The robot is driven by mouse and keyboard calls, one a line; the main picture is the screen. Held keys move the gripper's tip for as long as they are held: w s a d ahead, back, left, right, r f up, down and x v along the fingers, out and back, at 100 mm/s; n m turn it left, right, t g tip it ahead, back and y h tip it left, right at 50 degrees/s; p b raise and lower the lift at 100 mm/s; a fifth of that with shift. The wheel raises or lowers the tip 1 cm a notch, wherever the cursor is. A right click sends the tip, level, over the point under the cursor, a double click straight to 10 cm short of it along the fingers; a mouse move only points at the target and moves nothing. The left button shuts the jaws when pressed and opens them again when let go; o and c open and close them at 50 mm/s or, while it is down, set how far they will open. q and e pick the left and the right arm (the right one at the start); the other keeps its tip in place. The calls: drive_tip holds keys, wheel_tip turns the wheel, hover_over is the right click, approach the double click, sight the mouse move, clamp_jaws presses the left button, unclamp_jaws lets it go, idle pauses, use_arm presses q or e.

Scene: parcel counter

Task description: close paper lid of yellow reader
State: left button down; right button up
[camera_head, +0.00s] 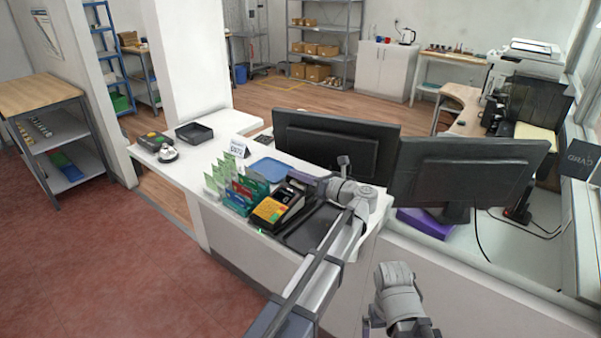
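The yellow reader (268,211), a yellow and black device, sits on the white counter near its front edge. Its black rear part is close under my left gripper (296,180); whether the paper lid is up or down is too small to tell. My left gripper reaches in from the right over the back of the reader. I cannot tell if it touches it, and its fingers are too small to judge. My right arm's wrist (397,293) is low at the bottom, away from the reader; its fingers are not clearly visible.
Card racks (235,187) stand left of the reader. A blue tray (272,169) lies behind it and a black tray (305,232) to its right. Two monitors (335,143) stand behind my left arm.

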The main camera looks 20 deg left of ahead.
use_arm(q)
drive_tip(key=shift+s+a+f+n+b, duration=0.15)
drive_tip(key=shift+s+f+n+b, duration=0.15)
drive_tip(key=shift+n, duration=0.55)
drive_tip(key=shift+s+a+f+n+b, duration=0.15)
drive_tip(key=shift+s+f+n, duration=0.2)
drive_tip(key=shift+n, duration=0.5)
drive_tip(key=c, duration=1)
unclamp_jaws()
drive_tip(key=shift+c, duration=0.2)
drive_tip(key=shift+v, duration=3.95)
drive_tip(key=shift+s, duration=0.15)
